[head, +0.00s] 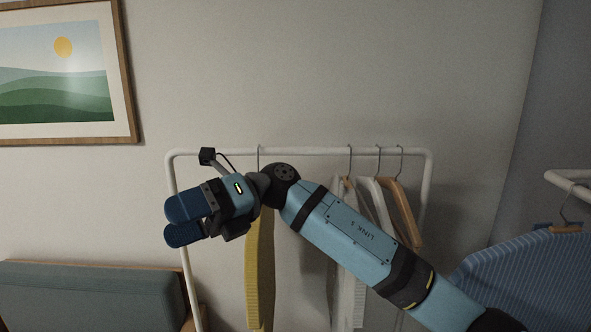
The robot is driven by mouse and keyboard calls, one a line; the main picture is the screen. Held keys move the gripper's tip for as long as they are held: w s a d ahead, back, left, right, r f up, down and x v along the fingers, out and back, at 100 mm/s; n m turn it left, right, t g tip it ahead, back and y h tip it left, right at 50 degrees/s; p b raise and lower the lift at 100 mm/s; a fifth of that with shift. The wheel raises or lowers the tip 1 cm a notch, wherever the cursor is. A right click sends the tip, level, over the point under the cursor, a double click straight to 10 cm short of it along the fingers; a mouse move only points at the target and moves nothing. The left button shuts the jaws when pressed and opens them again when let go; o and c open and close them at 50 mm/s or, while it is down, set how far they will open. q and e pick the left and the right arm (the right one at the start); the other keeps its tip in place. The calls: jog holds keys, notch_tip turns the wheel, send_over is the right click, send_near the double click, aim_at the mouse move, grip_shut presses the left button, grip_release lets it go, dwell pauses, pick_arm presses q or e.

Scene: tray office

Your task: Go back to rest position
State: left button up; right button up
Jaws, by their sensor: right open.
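My right arm reaches in from the lower right. Its gripper (186,221) points left, in front of the left post of a white clothes rack (310,152). The two blue fingers are apart, with a narrow gap and nothing seen between them. My left gripper is not in the head view.
On the rack hang a yellow garment (260,275), partly behind my arm, pale garments (346,297) and a wooden hanger (404,209). A striped blue shirt (528,280) hangs at right. A grey-green sofa (90,292) stands lower left; a framed picture (60,75) hangs above.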

jog(key=w+d+f+n+t, duration=0.2)
jog(key=d+f+n+t, duration=0.4)
jog(key=f+n+t, duration=0.4)
jog(key=w+d+f+n+t+p, duration=0.1)
jog(key=d+f+n+t, duration=0.55)
jog(key=n+t, duration=0.5)
jog(key=w+d+f+n+t, duration=0.2)
jog(key=d+f+n+t, duration=0.55)
jog(key=n, duration=0.55)
jog(key=s+d+f+m+g+h, duration=0.3)
jog(key=s+d+f+m+h, duration=0.2)
jog(key=s+f, duration=0.6)
jog(key=s+d+f+m+g+h+p, duration=0.1)
jog(key=s+d+f+m+g+h, duration=0.3)
jog(key=s+d+f, duration=0.6)
notch_tip(320, 180, down, 6)
jog(key=shift+s+f+m+h, duration=0.1)
jog(key=shift+s+m+h, duration=0.5)
jog(key=shift+m, duration=0.65)
jog(key=shift+w+d, duration=0.1)
